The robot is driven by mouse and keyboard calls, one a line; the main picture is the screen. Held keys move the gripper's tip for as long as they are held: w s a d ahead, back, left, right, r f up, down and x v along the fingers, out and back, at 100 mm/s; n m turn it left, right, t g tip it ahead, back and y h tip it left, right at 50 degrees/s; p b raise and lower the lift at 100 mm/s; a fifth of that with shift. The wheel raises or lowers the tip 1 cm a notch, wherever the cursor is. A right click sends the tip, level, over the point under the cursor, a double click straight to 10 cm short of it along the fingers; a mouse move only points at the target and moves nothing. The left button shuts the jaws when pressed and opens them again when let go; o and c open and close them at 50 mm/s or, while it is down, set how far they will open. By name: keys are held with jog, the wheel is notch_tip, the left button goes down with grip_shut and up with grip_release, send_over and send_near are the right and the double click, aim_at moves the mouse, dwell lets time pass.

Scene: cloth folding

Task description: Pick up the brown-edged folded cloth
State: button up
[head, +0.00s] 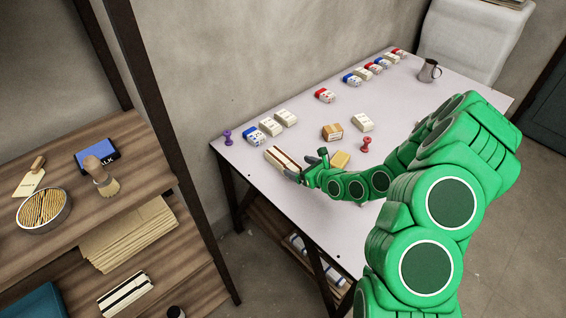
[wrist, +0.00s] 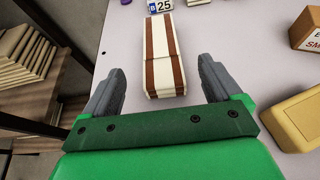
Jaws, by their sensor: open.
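The brown-edged folded cloth (wrist: 163,60) is a long white bundle with brown stripes along its sides. It lies flat on the table in the wrist view. In the head view the cloth (head: 283,158) lies near the table's front left edge, its near end close to my gripper (head: 307,168). In the wrist view my gripper (wrist: 160,88) is open, one finger on each side of the cloth's near end. Both fingers show a gap to the cloth. I cannot tell how high the fingertips are above the table.
A yellow block (wrist: 293,118) and a brown box (wrist: 309,28) lie right of my gripper. A red pin-shaped piece (head: 366,145) stands beyond my wrist. Small packs (head: 271,126) sit past the cloth. A wooden shelf (head: 150,170) stands left, apart from the table (head: 320,235).

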aim_at(286, 161)
jog(key=shift+x, duration=3.9)
jog(key=shift+f, duration=0.15)
jog(key=shift+d, duration=0.1)
jog(key=c, duration=1.2)
